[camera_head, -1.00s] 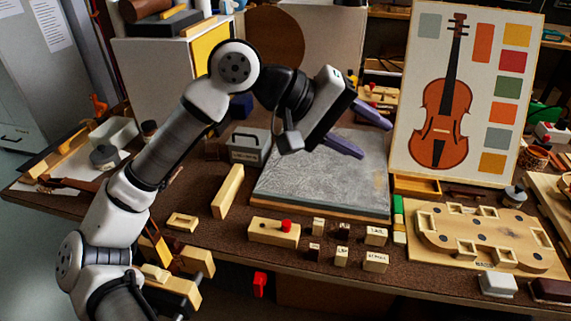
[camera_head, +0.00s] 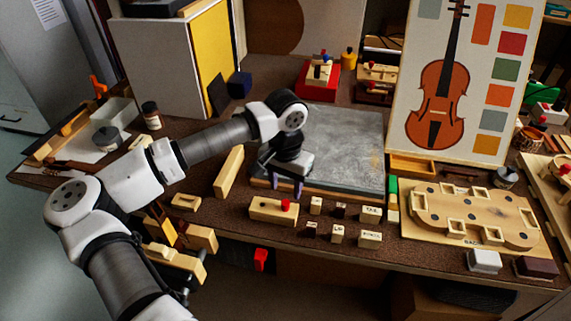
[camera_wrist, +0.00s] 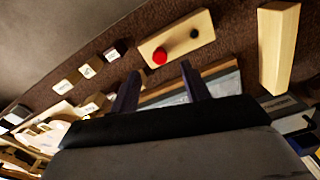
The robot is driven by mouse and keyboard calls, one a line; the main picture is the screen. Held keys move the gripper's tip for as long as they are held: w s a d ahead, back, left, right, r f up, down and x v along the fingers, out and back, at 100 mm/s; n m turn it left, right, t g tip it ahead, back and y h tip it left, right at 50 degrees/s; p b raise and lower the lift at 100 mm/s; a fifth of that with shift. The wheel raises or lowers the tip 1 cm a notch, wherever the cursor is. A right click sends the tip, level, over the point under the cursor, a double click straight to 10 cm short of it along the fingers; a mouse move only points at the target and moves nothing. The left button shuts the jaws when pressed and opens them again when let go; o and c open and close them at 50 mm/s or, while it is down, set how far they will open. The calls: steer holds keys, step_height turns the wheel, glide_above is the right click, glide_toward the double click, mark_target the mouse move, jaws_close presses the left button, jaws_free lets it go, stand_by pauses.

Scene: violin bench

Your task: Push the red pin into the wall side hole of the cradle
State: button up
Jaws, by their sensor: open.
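A red pin (camera_head: 285,205) stands upright at the right part of a pale wooden block (camera_head: 259,215) near the bench's front edge. In the wrist view the red pin (camera_wrist: 160,57) shows with a dark round spot, seemingly a hole, in the same block (camera_wrist: 178,40). I cannot tell for sure whether this block is the cradle. My gripper (camera_head: 286,185) points down just behind the block, over the front of the grey slab. Its fingers (camera_wrist: 160,75) are apart and empty, and the red pin lies ahead of the gap between them. I cannot tell how deep the pin sits.
Several small labelled blocks (camera_head: 370,214) stand right of the wooden block. A long wooden bar (camera_head: 228,171) lies to its left. The grey slab (camera_head: 345,145) is clear behind. A wooden violin form (camera_head: 470,215) lies at right. A red box (camera_head: 319,92) holds small parts at the back.

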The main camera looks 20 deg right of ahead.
mark_target(286, 202)
steer(key=shift+f+p, duration=0.4)
steer(key=shift+f, duration=2.25)
jaws_close()
